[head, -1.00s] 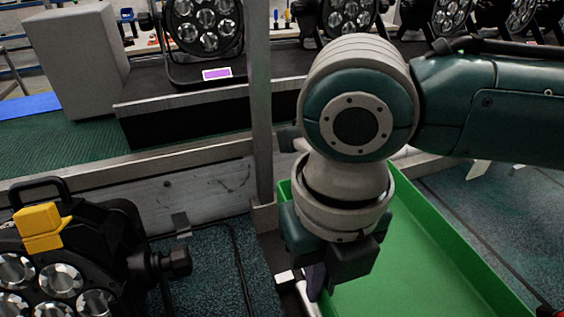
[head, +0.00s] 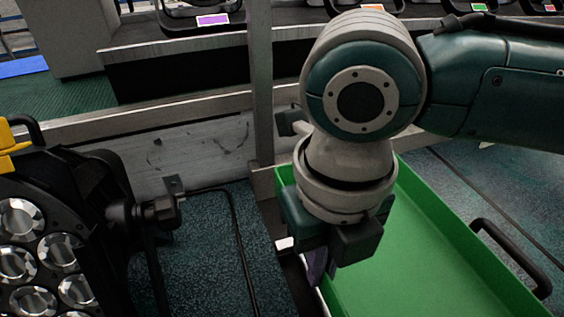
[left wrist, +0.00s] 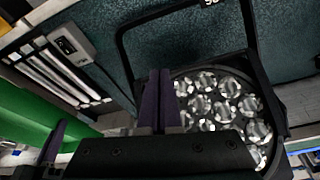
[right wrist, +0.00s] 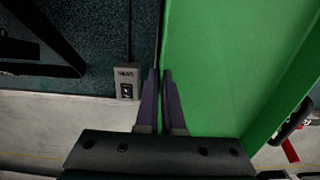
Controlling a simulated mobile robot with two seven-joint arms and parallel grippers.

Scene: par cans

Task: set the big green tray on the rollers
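The big green tray (head: 420,262) lies at the lower right of the head view, beside a metal frame post. It also fills much of the right wrist view (right wrist: 225,75), and part shows at the left of the left wrist view (left wrist: 28,118). My right gripper (head: 318,268) is at its left wall. In the right wrist view its fingers (right wrist: 160,78) are close together, with the tray's rim between them. Pale parallel bars, apparently rollers (left wrist: 45,72), show in the left wrist view.
A black stage light (head: 50,250) with several lenses stands at lower left. A small switch box (right wrist: 126,83) is beside the tray. A black handle (head: 510,258) is at the tray's right side. A shelf with more lights runs along the back.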

